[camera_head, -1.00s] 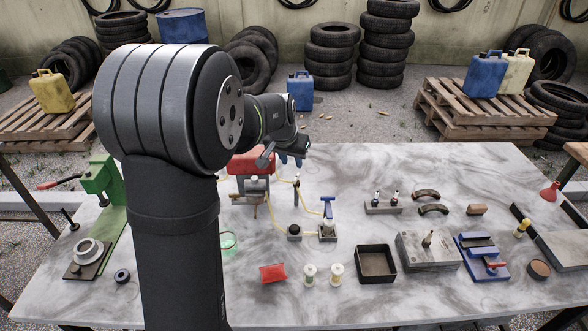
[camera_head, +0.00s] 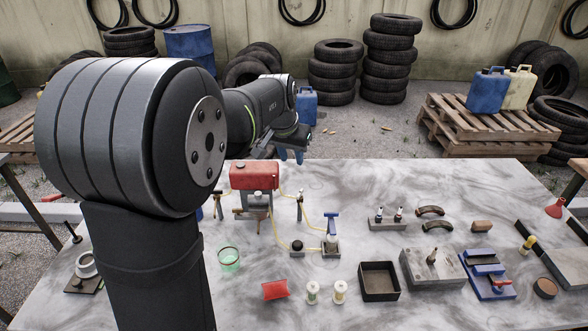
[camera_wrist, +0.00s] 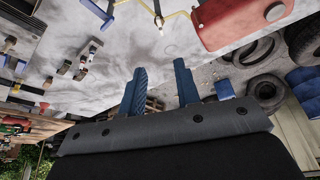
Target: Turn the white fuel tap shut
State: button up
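My gripper (camera_wrist: 160,82) is open, with two blue fingers apart and nothing between them. In the head view my gripper (camera_head: 289,153) hangs above the back of the table, right of the red fuel tank (camera_head: 254,175). The tank also shows at the top of the wrist view (camera_wrist: 235,18). Yellow hose (camera_head: 284,228) runs from the tank area past a slim post (camera_head: 299,206) to small fittings at the front. A whitish knob (camera_head: 258,198) sits on a grey block below the tank. The tap's white handle is too small to tell for certain.
A blue-topped fitting (camera_head: 331,222) and a small black-topped block (camera_head: 297,247) stand right of the tank.

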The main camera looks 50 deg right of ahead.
aim_at(300, 192)
jog(key=w+d+g+y, duration=0.2)
jog(key=w+d+y, duration=0.15)
jog(key=d, duration=0.35)
jog(key=f, duration=1.1)
jog(key=s+f, duration=0.1)
jog(key=f, duration=0.4)
jog(key=shift+a+f, duration=0.2)
jog(key=shift+a, duration=0.05)
grip_shut()
